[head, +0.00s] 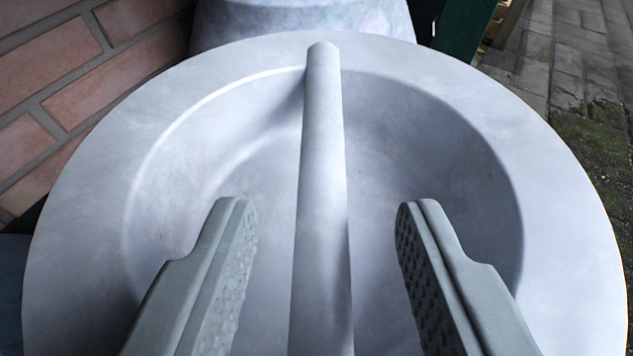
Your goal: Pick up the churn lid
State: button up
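The churn lid (560,230) fills most of the head view. It is a pale grey round metal disc with a wide flat rim and a sunken middle. A straight bar handle (322,170) runs across the sunken middle, from the far rim toward me. My gripper (328,215) is open, with one finger on each side of the bar and a visible gap on both sides. The fingertips appear over the sunken part of the lid; I cannot tell how far above it they are. The near end of the bar and the near rim are out of view.
Another pale grey metal body (300,18) stands just beyond the lid. A brick wall (60,90) is close on the left. A dark green post or board (462,25) stands at the back right. Paving (560,60) with a mossy patch (595,140) lies below on the right.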

aim_at(321, 191)
jog(key=shift+x, duration=1.5)
jog(key=shift+a, duration=0.1)
grip_shut()
jog(key=shift+r, duration=0.1)
